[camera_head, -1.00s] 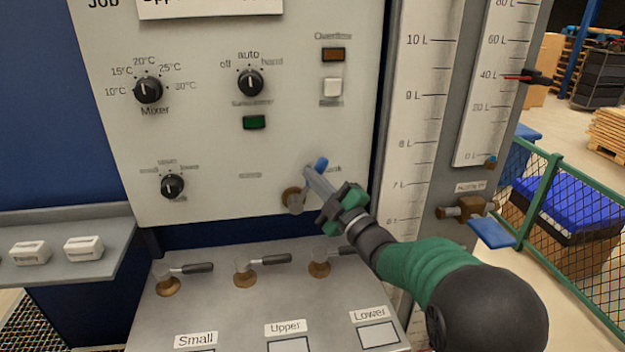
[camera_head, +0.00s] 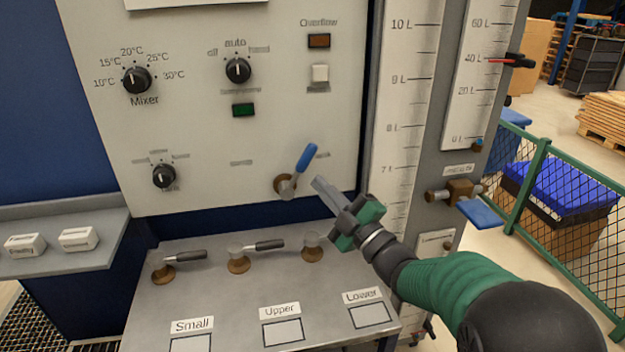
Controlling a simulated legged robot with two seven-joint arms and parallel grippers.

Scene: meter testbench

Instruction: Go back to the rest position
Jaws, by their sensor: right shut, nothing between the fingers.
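My right gripper (camera_head: 320,186) is green and dark grey and comes in from the lower right. It is shut and empty, in front of the control panel (camera_head: 215,190). Its fingertips are just right of the blue-handled valve (camera_head: 305,158) and look apart from it. The blue handle points up and to the right. The forearm covers part of the scales behind it. My left gripper is not in view.
Below the panel, a grey bench (camera_head: 215,300) carries several brass valves with dark levers, labelled Small, Upper and Lower. A brass valve with a blue lever (camera_head: 480,213) is at the right. A green mesh fence (camera_head: 570,215) stands further right. A shelf (camera_head: 60,240) is at the left.

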